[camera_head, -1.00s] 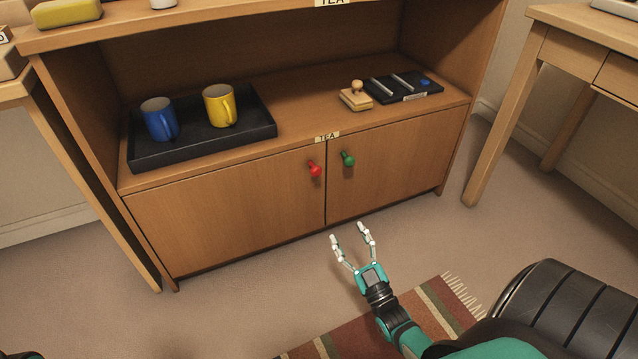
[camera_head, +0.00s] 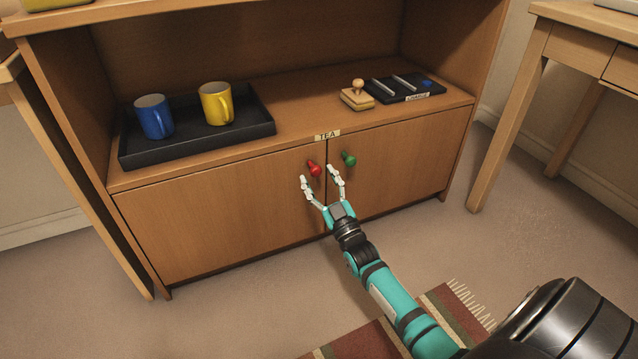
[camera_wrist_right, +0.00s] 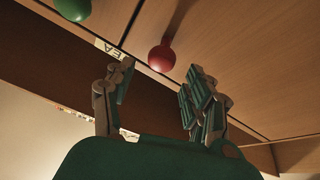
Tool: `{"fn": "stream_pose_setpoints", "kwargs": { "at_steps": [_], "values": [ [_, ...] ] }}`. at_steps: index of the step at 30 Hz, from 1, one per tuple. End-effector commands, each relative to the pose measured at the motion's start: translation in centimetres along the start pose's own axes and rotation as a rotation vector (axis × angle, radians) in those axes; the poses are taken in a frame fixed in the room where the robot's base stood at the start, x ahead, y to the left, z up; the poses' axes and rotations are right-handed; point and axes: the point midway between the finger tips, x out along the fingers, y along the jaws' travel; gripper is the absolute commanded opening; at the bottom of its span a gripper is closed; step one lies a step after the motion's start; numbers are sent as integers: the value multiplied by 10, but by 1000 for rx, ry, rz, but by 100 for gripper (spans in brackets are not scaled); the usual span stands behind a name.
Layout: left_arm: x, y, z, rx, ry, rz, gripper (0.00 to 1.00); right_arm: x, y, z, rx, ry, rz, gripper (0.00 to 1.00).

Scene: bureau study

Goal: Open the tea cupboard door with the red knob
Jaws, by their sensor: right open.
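The tea cupboard has two shut wooden doors under the shelf, with a TEA label (camera_head: 327,135) above their seam. The left door (camera_head: 220,215) bears the red knob (camera_head: 314,168) near its inner top corner. The right door (camera_head: 400,160) bears the green knob (camera_head: 348,158). My right gripper (camera_head: 319,174) is open, its fingers pointing up at the red knob. In the right wrist view the red knob (camera_wrist_right: 162,57) shows beyond and between the spread fingers, with no clear contact. The green knob (camera_wrist_right: 73,8) is at the upper left there. My left gripper is out of view.
On the shelf stand a black tray (camera_head: 190,149) with a blue mug (camera_head: 154,118) and a yellow mug (camera_head: 216,104), a wooden stamp (camera_head: 357,96) and a black organizer (camera_head: 405,93). A desk (camera_head: 540,75) is at right. The floor before the left door is clear.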

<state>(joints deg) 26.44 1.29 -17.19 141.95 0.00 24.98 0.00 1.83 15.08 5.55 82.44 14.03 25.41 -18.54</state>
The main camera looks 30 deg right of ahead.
Motion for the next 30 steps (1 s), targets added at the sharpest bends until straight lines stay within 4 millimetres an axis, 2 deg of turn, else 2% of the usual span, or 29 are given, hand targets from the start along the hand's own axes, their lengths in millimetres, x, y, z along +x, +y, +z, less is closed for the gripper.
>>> {"fn": "stream_pose_setpoints", "kwargs": {
  "at_steps": [11, 23, 30],
  "values": [
    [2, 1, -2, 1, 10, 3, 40, 6, 0, 0, 0, -1, -1, 54],
    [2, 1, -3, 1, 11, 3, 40, 6, 0, 0, 0, -1, -1, 2],
    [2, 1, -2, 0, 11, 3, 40, 6, -1, 0, 0, -1, -2, 0]
  ]
}}
